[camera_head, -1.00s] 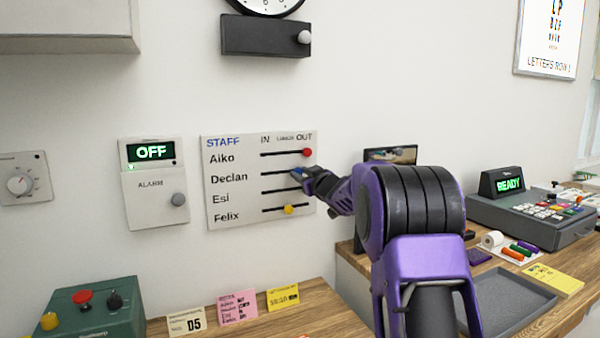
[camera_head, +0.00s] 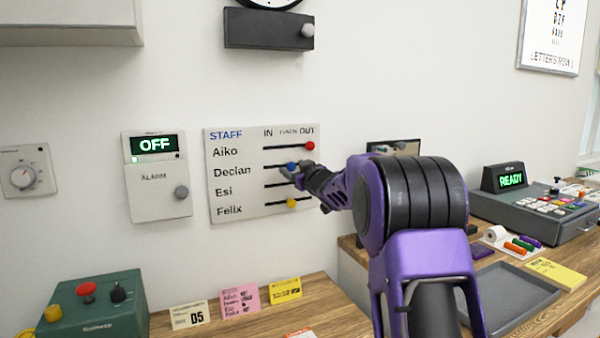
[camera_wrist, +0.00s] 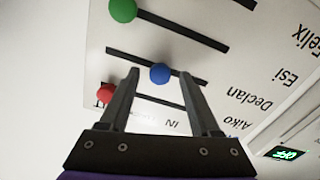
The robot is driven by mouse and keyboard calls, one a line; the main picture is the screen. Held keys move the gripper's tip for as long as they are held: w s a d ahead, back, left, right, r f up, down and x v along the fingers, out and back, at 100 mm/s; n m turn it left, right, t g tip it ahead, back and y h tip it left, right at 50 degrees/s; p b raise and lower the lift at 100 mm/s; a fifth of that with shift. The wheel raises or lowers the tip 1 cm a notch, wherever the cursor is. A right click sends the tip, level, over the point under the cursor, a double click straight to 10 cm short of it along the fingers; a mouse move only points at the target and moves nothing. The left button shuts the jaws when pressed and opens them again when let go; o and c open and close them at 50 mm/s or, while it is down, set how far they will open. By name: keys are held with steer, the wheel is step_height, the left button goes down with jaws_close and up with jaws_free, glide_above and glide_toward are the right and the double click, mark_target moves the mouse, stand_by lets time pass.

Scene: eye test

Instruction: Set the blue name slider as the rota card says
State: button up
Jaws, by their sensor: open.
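The white STAFF board (camera_head: 235,213) has rows for Aiko, Declan, Esi and Felix, with IN, LUNCH and OUT columns. The blue slider (camera_head: 291,166) is on Declan's row, near the middle of its slot, under LUNCH. It also shows in the wrist view (camera_wrist: 160,73). My gripper (camera_head: 291,173) is open at the board; in the wrist view its fingertips (camera_wrist: 158,80) stand either side of the blue slider, with gaps visible. The pink rota card (camera_head: 240,301) stands on the desk; its small text is too blurred to read surely.
The red slider (camera_head: 310,146) is at OUT, the yellow slider (camera_head: 291,203) near LUNCH. The green slider (camera_wrist: 123,10) is on Esi's row. An alarm box (camera_head: 158,195) reading OFF hangs left. Two yellow cards (camera_head: 189,316) (camera_head: 286,290) flank the pink one. A grey tray (camera_head: 510,300) lies right.

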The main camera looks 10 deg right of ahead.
steer(key=s+d, duration=0.3)
steer(key=s, duration=1.4)
steer(key=shift+d, duration=0.2)
